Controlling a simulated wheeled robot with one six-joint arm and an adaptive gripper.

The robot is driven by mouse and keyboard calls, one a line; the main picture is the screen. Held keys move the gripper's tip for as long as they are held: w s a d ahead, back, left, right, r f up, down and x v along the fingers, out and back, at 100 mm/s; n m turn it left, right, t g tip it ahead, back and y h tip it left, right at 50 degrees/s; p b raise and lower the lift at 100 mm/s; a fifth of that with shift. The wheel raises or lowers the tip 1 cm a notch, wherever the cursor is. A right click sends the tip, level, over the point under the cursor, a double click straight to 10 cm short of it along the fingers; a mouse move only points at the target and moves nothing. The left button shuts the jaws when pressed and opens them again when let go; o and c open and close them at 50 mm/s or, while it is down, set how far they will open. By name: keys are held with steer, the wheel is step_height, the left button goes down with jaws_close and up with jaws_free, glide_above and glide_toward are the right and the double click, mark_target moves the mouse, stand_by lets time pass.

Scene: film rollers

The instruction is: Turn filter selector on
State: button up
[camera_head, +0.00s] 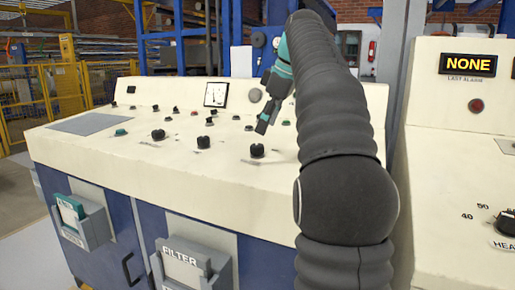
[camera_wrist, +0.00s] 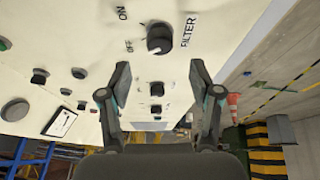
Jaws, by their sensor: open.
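The filter selector is a black rotary knob (camera_wrist: 159,38) on the cream console, labelled FILTER, with ON and OFF marked beside it in the wrist view. I cannot clearly tell which mark its pointer faces. In the head view it seems to be the rightmost knob of the front row (camera_head: 257,150). My gripper (camera_wrist: 160,72) is open and empty, its two fingers spread apart in front of the knob and not around it. In the head view my gripper (camera_head: 266,117) hangs above the console, behind that knob; its fingertips are partly hidden.
Other knobs (camera_head: 203,142) line the front row, with several small buttons and knobs behind. A gauge (camera_head: 215,94) stands on the back panel. A second cream console (camera_head: 440,140) with a NONE display stands at right. Open floor (camera_wrist: 260,88) lies beyond the console edge.

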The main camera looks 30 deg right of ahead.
mark_target(258, 145)
steer(key=b+x, duration=0.1)
steer(key=x, duration=0.5)
steer(key=shift+w+a+f+b, duration=0.1)
steer(key=shift+w+f+b, duration=0.05)
steer(key=shift+f+b, duration=0.2)
steer(key=c, duration=1.1)
